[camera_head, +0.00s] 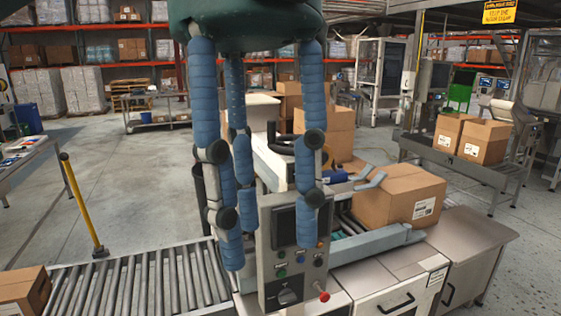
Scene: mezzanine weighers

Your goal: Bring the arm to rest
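My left gripper (268,238) hangs from the top of the view, close to the camera. It has a dark green palm and blue padded fingers with black joints. The fingers point down, stand apart and look nearly straight, so it is open. Nothing shows between them. In the picture the fingers overlap a grey control box (274,265) with a dark screen, buttons and a red knob; the gap in depth is hard to judge. My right gripper does not show.
A cardboard box (400,193) sits on the weighing station behind the control box. A roller conveyor (140,281) runs left, with a box (22,291) at its end. A yellow post (82,203) stands behind it. Open floor (125,185) lies left; two boxes (484,142) rest at right.

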